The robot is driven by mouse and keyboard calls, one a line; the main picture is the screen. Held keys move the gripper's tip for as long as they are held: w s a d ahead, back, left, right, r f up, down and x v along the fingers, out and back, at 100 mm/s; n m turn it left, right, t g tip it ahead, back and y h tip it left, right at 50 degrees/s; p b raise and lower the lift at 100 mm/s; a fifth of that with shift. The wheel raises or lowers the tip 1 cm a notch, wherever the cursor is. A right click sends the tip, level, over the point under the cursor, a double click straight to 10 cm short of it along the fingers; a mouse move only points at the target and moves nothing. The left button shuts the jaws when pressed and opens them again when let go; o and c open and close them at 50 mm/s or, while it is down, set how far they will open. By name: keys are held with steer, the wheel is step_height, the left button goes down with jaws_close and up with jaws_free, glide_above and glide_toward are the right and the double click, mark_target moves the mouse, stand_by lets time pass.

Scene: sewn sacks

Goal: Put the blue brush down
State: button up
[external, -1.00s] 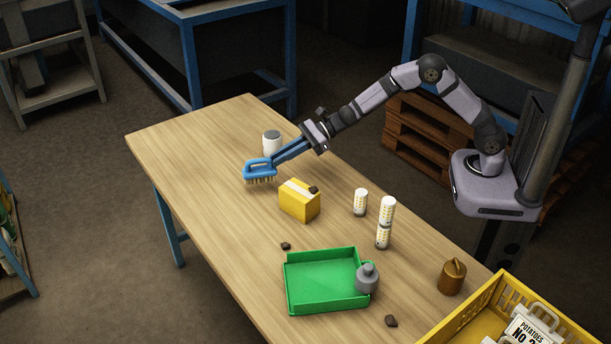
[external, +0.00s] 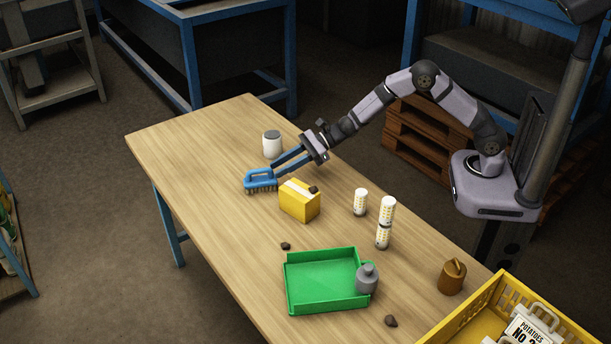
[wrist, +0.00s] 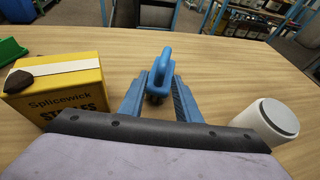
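The blue brush (external: 261,178) rests bristles down on the wooden table, left of the yellow box. In the wrist view the brush (wrist: 160,68) shows its looped handle between my blue fingers. My gripper (external: 275,168) is open, with a finger on each side of the handle; it also shows in the wrist view (wrist: 158,90). A gap shows between the fingers and the handle. The bristles are hidden in the wrist view.
The yellow box (external: 298,203) with a dark stone on top stands right of the brush. A white jar (external: 272,144) stands behind it. White cylinders (external: 384,222), a green tray (external: 327,283) and a yellow crate (external: 480,315) are farther right. The table's left end is clear.

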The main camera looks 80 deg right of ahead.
steer(key=shift+r, duration=0.2)
steer(key=b+v, duration=0.1)
steer(key=v, duration=1.1)
steer(key=s+a+f+n+g, duration=0.1)
steer(key=s+a+n+g, duration=0.2)
steer(key=s+n, duration=0.2)
steer(key=s+a+f+n+g, duration=0.2)
steer(key=s+a+n, duration=0.1)
steer(key=s+n, duration=0.2)
steer(key=s+a+f+n+g, duration=0.2)
steer(key=s+a+n+g, duration=0.1)
steer(key=s, duration=0.6)
steer(key=shift+f+n+g, duration=0.2)
steer(key=shift+n+g, duration=0.1)
steer(key=shift+n, duration=0.6)
steer(key=s+d+f+n+g+h, duration=0.3)
steer(key=s+d+n+h, duration=0.3)
steer(key=s+d+n, duration=0.4)
steer(key=shift+s+f+n+h, duration=0.25)
steer(key=shift+s+n+h, duration=0.15)
steer(key=shift+s+n, duration=1.95)
steer(key=shift+r, duration=0.1)
